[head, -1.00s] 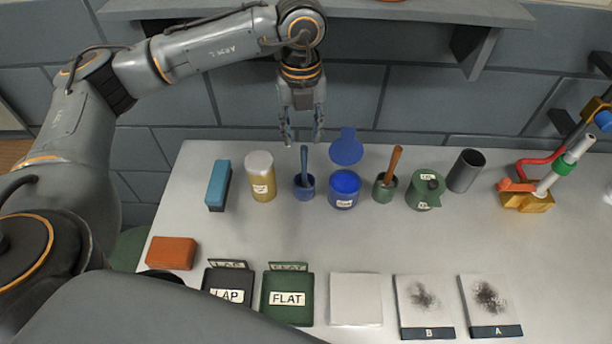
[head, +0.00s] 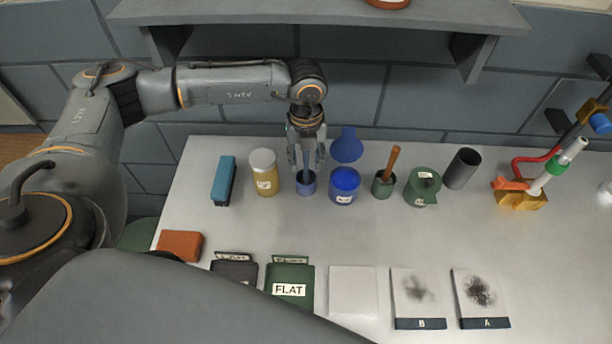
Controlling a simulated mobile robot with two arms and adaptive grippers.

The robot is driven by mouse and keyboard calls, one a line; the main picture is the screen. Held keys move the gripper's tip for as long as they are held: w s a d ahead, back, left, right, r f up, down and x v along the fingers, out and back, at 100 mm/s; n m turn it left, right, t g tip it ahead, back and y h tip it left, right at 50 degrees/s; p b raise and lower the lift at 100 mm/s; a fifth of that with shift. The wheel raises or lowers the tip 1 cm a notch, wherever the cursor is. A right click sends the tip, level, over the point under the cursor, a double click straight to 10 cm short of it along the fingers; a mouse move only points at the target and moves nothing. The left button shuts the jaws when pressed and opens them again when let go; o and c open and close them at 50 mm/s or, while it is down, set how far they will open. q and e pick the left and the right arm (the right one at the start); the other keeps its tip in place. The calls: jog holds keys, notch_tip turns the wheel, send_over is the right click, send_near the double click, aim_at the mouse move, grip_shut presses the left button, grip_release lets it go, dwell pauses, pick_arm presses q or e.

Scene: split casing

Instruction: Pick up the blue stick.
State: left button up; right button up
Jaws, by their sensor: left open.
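The blue stick (head: 306,172) stands upright in a small dark blue cup (head: 307,188) near the back of the table. My left gripper (head: 306,166) points down over the cup. Its fingers are open, one on each side of the stick in this view; I cannot tell whether they touch it. The upper end of the stick is partly hidden by the gripper. My right gripper does not show.
A yellow jar (head: 265,180) stands close left of the cup, and a blue jar (head: 344,192) with a raised lid (head: 347,146) close right. A shelf (head: 320,14) hangs above. The table's middle is clear.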

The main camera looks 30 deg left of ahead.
pick_arm(q)
grip_shut()
